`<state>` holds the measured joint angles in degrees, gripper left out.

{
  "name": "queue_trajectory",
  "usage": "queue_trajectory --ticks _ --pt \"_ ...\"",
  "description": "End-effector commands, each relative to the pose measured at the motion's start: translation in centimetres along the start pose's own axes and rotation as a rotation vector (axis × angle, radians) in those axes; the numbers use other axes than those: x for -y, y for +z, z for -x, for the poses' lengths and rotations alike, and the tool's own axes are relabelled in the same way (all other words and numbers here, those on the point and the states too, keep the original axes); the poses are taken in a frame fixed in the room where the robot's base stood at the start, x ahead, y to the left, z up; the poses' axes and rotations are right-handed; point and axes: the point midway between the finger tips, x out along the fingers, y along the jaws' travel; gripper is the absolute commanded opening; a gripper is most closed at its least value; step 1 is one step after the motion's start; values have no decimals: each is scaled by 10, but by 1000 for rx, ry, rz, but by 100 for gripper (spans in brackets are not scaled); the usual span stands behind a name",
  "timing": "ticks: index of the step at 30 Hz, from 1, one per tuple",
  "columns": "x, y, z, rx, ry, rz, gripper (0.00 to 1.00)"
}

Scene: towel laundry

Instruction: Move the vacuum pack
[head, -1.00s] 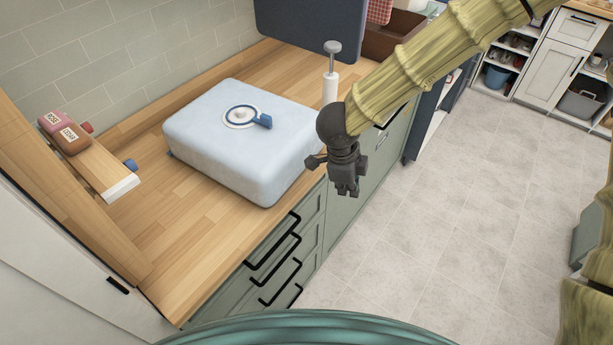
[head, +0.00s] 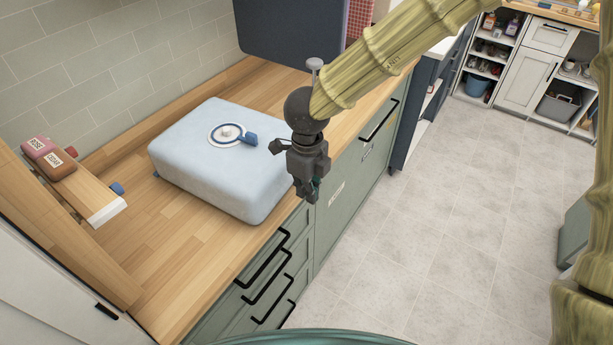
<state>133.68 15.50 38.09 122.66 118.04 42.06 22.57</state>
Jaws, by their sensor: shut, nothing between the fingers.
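The vacuum pack (head: 200,165) is a puffy pale blue block lying flat on the wooden counter (head: 150,255). A round white valve with a blue ring and a blue tab (head: 232,134) sits on its top. My gripper (head: 308,196) is shut and empty. It points down just right of the pack's right side, near the counter's front edge. I cannot tell whether it touches the pack. The arm hides most of a grey-topped pump (head: 315,64) behind it.
A small wooden shelf (head: 85,195) with a pink and a brown packet (head: 62,161) is at the left. A dark board (head: 300,30) stands behind the pack. Green drawers with black handles (head: 262,270) lie below the counter. The tiled floor (head: 420,240) is clear.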

Motion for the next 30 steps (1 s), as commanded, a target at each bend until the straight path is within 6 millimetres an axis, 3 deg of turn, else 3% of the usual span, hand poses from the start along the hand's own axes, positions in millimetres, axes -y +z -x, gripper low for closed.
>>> queue_trajectory --ticks 6,16,30 --pt "-1 0 -35 -3 0 2 0" --pt "0 34 -33 0 -1 2 0" --pt "0 40 -34 0 0 1 0"
